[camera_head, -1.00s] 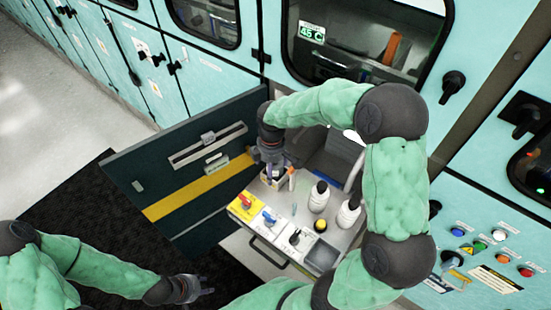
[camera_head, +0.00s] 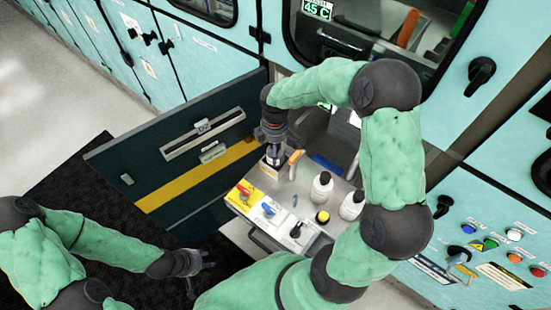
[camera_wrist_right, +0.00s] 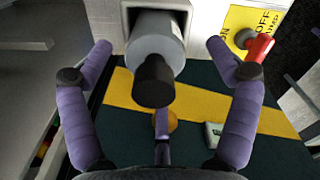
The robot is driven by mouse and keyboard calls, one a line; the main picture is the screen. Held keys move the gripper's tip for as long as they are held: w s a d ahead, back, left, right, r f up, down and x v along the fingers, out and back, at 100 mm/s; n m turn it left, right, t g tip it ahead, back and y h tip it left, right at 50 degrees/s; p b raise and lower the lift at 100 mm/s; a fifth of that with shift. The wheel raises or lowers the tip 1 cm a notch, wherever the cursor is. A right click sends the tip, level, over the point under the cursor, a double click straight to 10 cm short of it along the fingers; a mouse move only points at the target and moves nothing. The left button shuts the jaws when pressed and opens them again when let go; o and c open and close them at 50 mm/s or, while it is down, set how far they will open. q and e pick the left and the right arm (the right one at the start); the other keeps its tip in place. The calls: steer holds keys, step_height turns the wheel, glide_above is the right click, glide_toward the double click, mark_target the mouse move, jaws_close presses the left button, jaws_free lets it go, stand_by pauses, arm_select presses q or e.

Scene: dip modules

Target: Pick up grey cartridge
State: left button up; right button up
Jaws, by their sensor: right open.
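The grey cartridge (camera_wrist_right: 156,45) shows in the right wrist view. It is a light grey cylinder with a black end, standing out of a square pale socket. My right gripper (camera_wrist_right: 160,95) is open, its purple fingers spread to either side of the cartridge with gaps, so it does not hold it. In the head view my right gripper (camera_head: 273,155) is over the far left corner of the grey tray (camera_head: 275,215), where it largely hides the cartridge. My left gripper (camera_head: 207,272) is low at the left, away from the tray, with spread, empty fingers.
The tray carries a red switch (camera_head: 243,191) on a yellow plate, a blue switch (camera_head: 268,209), white bottles (camera_head: 321,187) with black caps and an orange-handled item (camera_head: 294,163). An open dark door (camera_head: 165,165) with a yellow stripe stands left. Teal cabinets line the back.

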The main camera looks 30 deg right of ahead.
steer(key=f, duration=0.1)
steer(key=f+b, duration=0.1)
steer(key=f, duration=0.1)
steer(key=f+b, duration=0.1)
steer(key=shift+w+d+f, duration=0.15)
steer(key=shift+d+f, duration=0.1)
steer(key=shift+d, duration=0.05)
steer(key=shift+r, duration=0.1)
steer(key=c, duration=1.5)
steer(key=shift+o, duration=0.2)
